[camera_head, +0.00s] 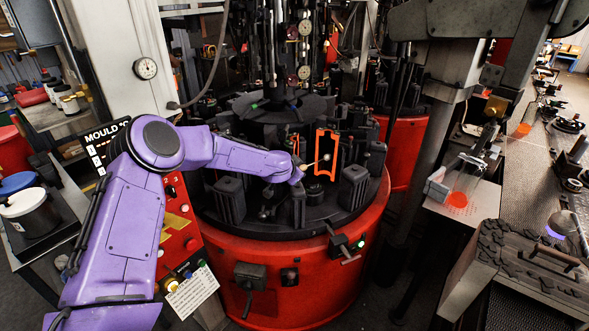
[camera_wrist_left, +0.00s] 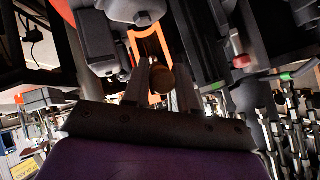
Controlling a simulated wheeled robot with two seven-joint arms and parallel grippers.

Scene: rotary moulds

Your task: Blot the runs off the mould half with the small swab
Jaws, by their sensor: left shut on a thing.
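The mould half (camera_head: 319,150) stands upright on the round black table, with a bright orange edge around a dark hollow. Its orange frame also shows in the left wrist view (camera_wrist_left: 134,47), just beyond my fingers. My left gripper (camera_head: 300,170) is shut on the small swab (camera_head: 312,164), a thin stick with a pale round tip. The tip lies in front of the mould half's hollow; I cannot tell whether it touches. In the left wrist view a round brown end (camera_wrist_left: 160,80) shows between the fingers of my left gripper (camera_wrist_left: 161,88). My right gripper is out of view.
Several dark blocks stand around the black rotary table on its red drum (camera_head: 300,270), close to my left wrist. Dark rods and hoses hang above. A grey toothed block (camera_head: 540,255) is at right.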

